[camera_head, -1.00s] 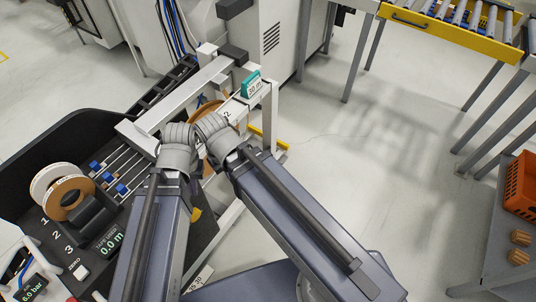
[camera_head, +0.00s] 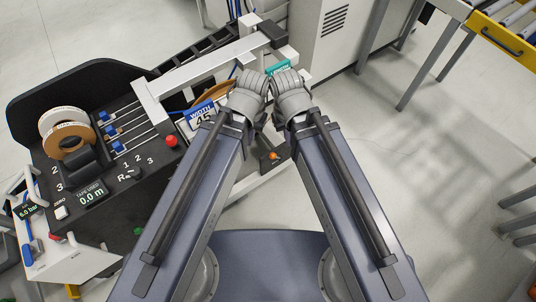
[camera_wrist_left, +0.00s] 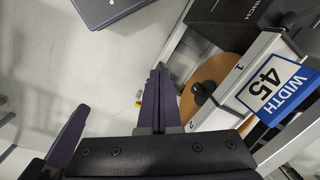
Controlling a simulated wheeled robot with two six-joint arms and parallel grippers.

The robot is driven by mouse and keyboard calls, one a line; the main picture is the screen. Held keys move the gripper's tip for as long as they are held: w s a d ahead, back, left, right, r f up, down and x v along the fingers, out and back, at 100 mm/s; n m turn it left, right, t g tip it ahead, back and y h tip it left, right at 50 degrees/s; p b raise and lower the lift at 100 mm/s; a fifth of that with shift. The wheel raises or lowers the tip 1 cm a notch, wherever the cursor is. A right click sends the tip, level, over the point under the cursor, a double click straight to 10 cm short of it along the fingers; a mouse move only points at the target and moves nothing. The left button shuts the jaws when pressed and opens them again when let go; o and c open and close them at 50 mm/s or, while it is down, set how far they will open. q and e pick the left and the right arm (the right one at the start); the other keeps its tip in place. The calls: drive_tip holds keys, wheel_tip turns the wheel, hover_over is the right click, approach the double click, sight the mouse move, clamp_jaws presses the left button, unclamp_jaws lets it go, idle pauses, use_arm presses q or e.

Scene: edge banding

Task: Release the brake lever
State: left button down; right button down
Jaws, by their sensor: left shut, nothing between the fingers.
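I cannot tell for certain which part is the brake lever. A small orange-tipped lever on a black base (camera_head: 273,156) sits below my forearms in the head view. In the left wrist view, a black knob (camera_wrist_left: 203,92) stands in front of a brown disc, beside the marks 1 and 2. My left gripper (camera_wrist_left: 158,75) is shut and empty, left of the knob and apart from it in the picture. In the head view both wrists are close together over the machine's right end. My right wrist (camera_head: 290,94) shows, but its fingers are hidden.
The blue WIDTH 45 sign (camera_wrist_left: 272,86) stands right of the knob. A red button (camera_head: 171,141), blue sliders (camera_head: 109,130) and tape reels (camera_head: 72,138) are on the machine to the left. A grey cabinet (camera_head: 335,40) stands behind.

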use_arm(q)
drive_tip(key=w+a+f+n+h+b, duration=0.1)
drive_tip(key=w+a+f+n+b, duration=0.15)
drive_tip(key=f+b, duration=1.05)
drive_tip(key=w+a+f+n+b, duration=0.15)
drive_tip(key=a+f+b, duration=0.25)
drive_tip(key=f+b, duration=1)
drive_tip(key=w+a+f+n+h+b, duration=0.1)
drive_tip(key=w+a+f+b, duration=0.15)
drive_tip(key=f+b, duration=1.05)
drive_tip(key=w+d+n+t+h+b, duration=0.3)
drive_tip(key=w+n, duration=0.6)
drive_tip(key=n, duration=0.9)
drive_tip(key=h, duration=0.2)
drive_tip(key=shift+w+d+h+b, duration=0.2)
drive_tip(key=shift+d+h+b, duration=0.1)
drive_tip(key=shift+b, duration=0.05)
